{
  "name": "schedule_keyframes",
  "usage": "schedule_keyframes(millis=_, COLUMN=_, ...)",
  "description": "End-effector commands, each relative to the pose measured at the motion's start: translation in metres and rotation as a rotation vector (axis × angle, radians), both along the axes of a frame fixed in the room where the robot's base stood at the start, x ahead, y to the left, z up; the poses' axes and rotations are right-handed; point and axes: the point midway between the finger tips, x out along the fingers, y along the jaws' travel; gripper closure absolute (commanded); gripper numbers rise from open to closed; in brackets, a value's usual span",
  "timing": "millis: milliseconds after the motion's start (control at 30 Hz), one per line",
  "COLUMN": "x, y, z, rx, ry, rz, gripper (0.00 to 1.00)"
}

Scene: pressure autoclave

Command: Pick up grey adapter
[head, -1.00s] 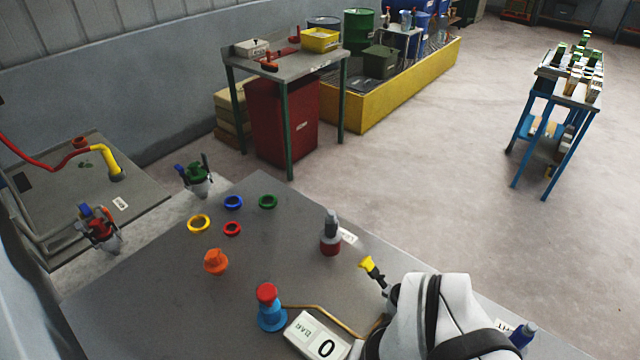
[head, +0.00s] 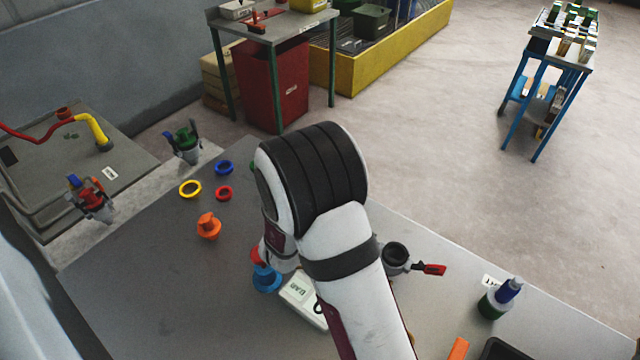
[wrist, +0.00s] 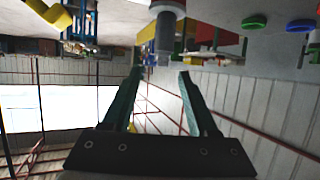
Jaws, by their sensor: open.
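I cannot tell the exact distance.
Coloured rings, including a yellow one (head: 190,189), and an orange part (head: 208,227) lie on the table's left. A blue-and-red part (head: 266,278) and a white gauge box (head: 303,302) are beside my arm. A grey cup-like part (head: 396,256) and a green bottle (head: 497,301) stand right.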

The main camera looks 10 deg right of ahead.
Motion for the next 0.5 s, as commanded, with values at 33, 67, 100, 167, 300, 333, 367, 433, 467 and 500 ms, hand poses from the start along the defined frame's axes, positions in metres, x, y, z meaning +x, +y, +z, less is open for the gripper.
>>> schedule_keyframes(millis=33, x=0.012, y=-0.006, z=-0.006, rx=0.000, ry=0.000, rz=-0.004, gripper=0.41)
schedule_keyframes(millis=67, x=0.018, y=-0.009, z=-0.009, rx=0.001, ry=0.001, rz=-0.004, gripper=0.41)
schedule_keyframes(millis=100, x=0.026, y=-0.012, z=-0.012, rx=0.001, ry=0.001, rz=-0.004, gripper=0.41)
schedule_keyframes(millis=167, x=0.035, y=-0.015, z=-0.016, rx=0.000, ry=0.000, rz=-0.001, gripper=0.41)
schedule_keyframes(millis=300, x=0.051, y=-0.020, z=-0.022, rx=0.001, ry=0.000, rz=0.000, gripper=0.41)
schedule_keyframes(millis=333, x=0.056, y=-0.022, z=-0.025, rx=0.001, ry=0.001, rz=0.000, gripper=0.41)
schedule_keyframes(millis=367, x=0.063, y=-0.023, z=-0.027, rx=0.002, ry=-0.001, rz=-0.002, gripper=0.41)
schedule_keyframes(millis=433, x=0.076, y=-0.027, z=-0.032, rx=0.003, ry=0.000, rz=-0.001, gripper=0.41)
schedule_keyframes(millis=467, x=0.080, y=-0.029, z=-0.034, rx=0.002, ry=0.000, rz=-0.001, gripper=0.41)
schedule_keyframes(millis=500, x=0.084, y=-0.031, z=-0.036, rx=0.002, ry=0.001, rz=0.001, gripper=0.41)
